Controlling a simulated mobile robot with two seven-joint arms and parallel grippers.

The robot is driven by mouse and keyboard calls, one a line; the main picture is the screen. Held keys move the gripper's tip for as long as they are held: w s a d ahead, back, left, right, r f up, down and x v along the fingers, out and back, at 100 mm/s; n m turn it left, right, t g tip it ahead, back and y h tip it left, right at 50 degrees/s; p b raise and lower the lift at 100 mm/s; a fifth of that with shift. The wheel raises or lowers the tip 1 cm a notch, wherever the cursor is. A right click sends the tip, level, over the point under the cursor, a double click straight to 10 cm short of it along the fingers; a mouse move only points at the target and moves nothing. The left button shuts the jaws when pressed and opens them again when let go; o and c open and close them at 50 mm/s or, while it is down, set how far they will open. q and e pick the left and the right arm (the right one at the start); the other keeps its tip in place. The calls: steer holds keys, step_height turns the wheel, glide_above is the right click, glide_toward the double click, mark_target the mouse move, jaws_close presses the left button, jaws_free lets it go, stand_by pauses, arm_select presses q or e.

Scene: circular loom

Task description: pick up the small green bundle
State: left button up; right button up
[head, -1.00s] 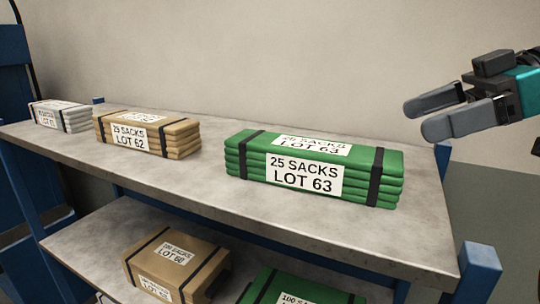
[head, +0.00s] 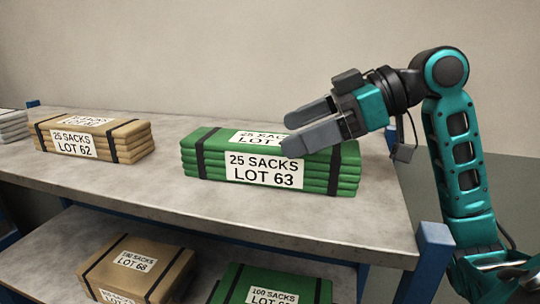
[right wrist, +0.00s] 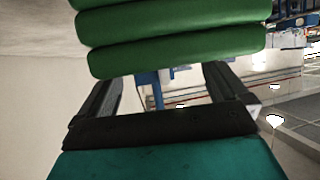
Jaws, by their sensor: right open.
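The small green bundle (head: 205,165), strapped in black and labelled "25 SACKS LOT 63", lies flat on the upper shelf in the head view. My right gripper (head: 286,130) is open, with its fingers pointing left over the right part of the bundle's top in that view. The fingers hide part of the bundle's top and label. In the right wrist view, the green layers (right wrist: 170,30) fill the top of the picture beyond the open fingers (right wrist: 165,85). Nothing is between the fingers. I cannot tell whether they touch the bundle. My left gripper is not in view.
A tan bundle, LOT 62 (head: 75,143), and a pale bundle (head: 12,125) lie left on the upper shelf (head: 150,190). A larger tan bundle (head: 140,265) and a larger green bundle (head: 270,290) lie below. A blue post (head: 430,255) stands at the right.

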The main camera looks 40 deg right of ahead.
mark_target(271, 140)
steer(key=x, duration=0.3)
steer(key=shift+w+a+f, duration=0.1)
steer(key=shift+w+a, duration=0.1)
steer(key=shift+a, duration=0.05)
steer(key=c, duration=1.3)
